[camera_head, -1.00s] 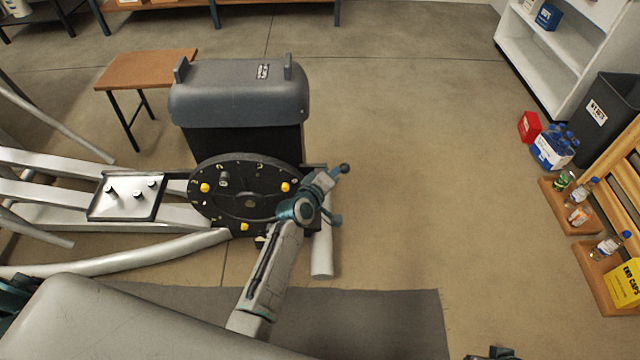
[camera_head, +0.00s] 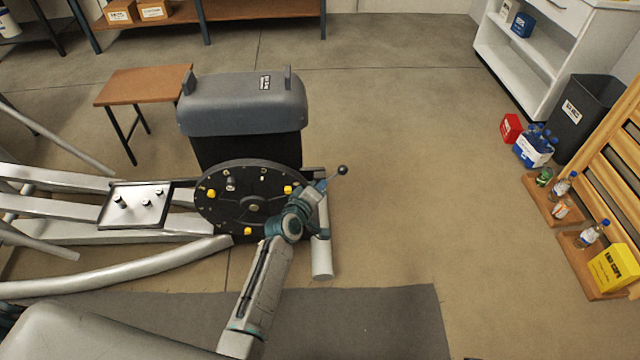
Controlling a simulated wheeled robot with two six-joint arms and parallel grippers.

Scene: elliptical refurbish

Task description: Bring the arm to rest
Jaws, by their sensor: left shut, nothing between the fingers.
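My left arm reaches up from the bottom of the head view, grey with teal joints. My left gripper (camera_head: 322,186) is at its upper end, by the right edge of a black round disc (camera_head: 225,215) with yellow knobs. The gripper is small and partly hidden by my wrist; it is shut and holds nothing. A dark ball knob on a thin rod (camera_head: 342,170) shows just beyond the gripper; I cannot tell whether they touch. My right gripper is not in view.
The machine has a grey hood (camera_head: 240,105), pale rails (camera_head: 60,230) and a silver foot tube (camera_head: 321,262). A dark mat (camera_head: 390,310) lies in front. A brown table (camera_head: 145,85) stands behind left. Floor to the right is clear up to bottle trays (camera_head: 590,270) and a bin (camera_head: 585,115).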

